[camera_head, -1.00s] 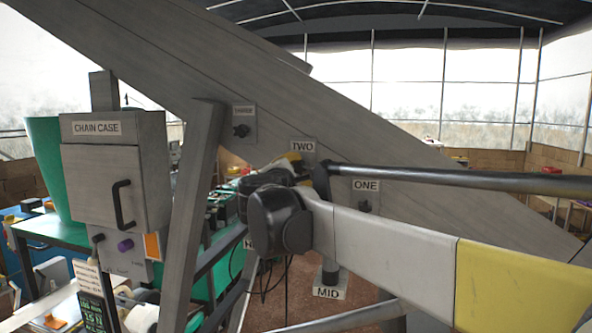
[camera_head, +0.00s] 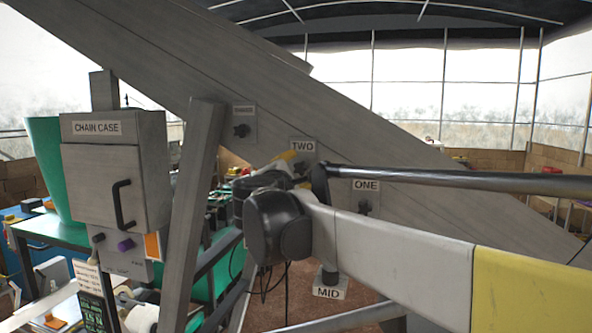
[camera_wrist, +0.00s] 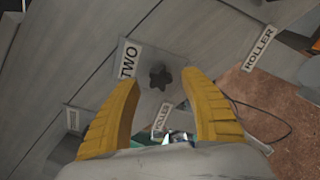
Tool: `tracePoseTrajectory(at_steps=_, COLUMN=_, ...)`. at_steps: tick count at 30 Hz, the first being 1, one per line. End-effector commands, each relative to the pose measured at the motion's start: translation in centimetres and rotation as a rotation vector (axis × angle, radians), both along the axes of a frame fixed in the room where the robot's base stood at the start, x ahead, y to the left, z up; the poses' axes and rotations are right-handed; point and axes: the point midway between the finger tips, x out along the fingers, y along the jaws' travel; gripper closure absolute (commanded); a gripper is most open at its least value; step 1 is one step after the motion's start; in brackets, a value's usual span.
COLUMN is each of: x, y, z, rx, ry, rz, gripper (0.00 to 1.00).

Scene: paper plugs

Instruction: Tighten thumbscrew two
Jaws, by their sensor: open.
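Thumbscrew two is a dark star-shaped knob (camera_wrist: 160,77) on a plate beside the TWO label (camera_wrist: 130,60) in the wrist view. My gripper (camera_wrist: 168,95) is open, its two yellow fingers apart, with the knob showing between and just beyond the fingertips. The fingers do not appear to touch it. In the head view the TWO label (camera_head: 303,146) shows on the sloping grey beam (camera_head: 400,170), and my gripper (camera_head: 288,160) is close below it. My arm hides most of the knob there.
Knob three (camera_head: 241,131) sits up the beam to the left, and knob one (camera_head: 365,207) lower right. An upright grey post (camera_head: 190,215) and the chain case box (camera_head: 115,170) stand at left. The wrist view shows a ROLLER label (camera_wrist: 258,49) and a dark cable (camera_wrist: 265,112).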

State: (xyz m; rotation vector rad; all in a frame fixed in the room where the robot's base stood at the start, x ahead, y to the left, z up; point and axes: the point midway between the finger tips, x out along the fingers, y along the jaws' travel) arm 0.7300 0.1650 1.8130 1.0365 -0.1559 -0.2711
Motion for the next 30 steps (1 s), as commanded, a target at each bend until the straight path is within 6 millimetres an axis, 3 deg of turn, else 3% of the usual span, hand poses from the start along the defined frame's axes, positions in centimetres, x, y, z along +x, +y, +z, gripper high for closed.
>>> tracePoseTrajectory(at_steps=7, x=-1.8, y=0.5, z=0.0, rx=0.000, ry=0.000, rz=0.000, gripper=0.48)
tracePoseTrajectory(at_steps=18, x=-1.9, y=0.6, z=0.0, rx=-0.031, ry=0.009, rz=0.000, gripper=0.48)
tracePoseTrajectory(at_steps=30, x=-1.9, y=0.6, z=0.0, rx=-0.696, ry=0.214, rz=0.000, gripper=0.48)
